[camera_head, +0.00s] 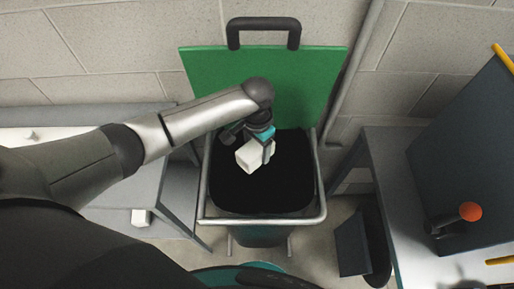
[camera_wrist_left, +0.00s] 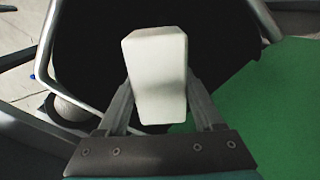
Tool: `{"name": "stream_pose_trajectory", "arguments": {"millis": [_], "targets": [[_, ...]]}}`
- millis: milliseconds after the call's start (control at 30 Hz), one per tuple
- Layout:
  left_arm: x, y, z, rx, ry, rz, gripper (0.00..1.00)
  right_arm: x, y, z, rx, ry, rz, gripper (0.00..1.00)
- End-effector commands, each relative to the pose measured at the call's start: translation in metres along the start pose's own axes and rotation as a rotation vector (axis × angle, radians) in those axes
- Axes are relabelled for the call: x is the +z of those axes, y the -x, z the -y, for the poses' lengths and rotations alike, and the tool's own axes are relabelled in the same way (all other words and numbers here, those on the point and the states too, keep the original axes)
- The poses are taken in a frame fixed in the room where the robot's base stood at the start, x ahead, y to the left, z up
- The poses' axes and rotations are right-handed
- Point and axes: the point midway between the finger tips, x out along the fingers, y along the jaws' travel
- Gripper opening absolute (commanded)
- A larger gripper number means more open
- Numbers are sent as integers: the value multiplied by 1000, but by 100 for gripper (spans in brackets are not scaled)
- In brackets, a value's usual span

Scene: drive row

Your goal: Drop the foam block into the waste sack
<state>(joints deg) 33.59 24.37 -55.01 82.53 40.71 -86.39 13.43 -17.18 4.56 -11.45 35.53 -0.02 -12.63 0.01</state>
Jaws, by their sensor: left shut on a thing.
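A white foam block (camera_head: 251,156) is held between the fingers of my left gripper (camera_head: 267,150), over the open mouth of the black waste sack (camera_head: 285,190). In the left wrist view the foam block (camera_wrist_left: 158,75) stands between the two fingers of the left gripper (camera_wrist_left: 160,100), with the dark sack (camera_wrist_left: 85,50) behind it. The sack lines a bin with a grey metal frame (camera_head: 322,195). Its green lid (camera_head: 305,75) stands open at the back. My right gripper is not in view.
A grey table (camera_head: 128,185) stands left of the bin, with a small white block (camera_head: 140,217) low near it. A workbench (camera_head: 405,200) at the right carries a dark panel (camera_head: 465,140) and an orange-knobbed lever (camera_head: 469,212). A grey pipe (camera_head: 358,70) runs down the wall.

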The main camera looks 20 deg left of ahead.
Motion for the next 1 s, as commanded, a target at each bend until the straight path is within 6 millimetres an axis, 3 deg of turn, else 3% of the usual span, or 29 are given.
{"name": "stream_pose_trajectory", "arguments": {"millis": [300, 333, 600, 867, 1000], "targets": [[0, -1, 0, -1, 0, -1, 15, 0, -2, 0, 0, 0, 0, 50], [0, -1, 0, -1, 0, -1, 71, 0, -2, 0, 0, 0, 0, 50], [0, -1, 1, -1, 1, -1, 100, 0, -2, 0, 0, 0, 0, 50], [0, 0, 1, -1, 1, -1, 100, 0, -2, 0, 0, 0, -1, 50], [-1, 15, 1, -1, 0, -4, 100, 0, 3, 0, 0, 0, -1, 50]]}}
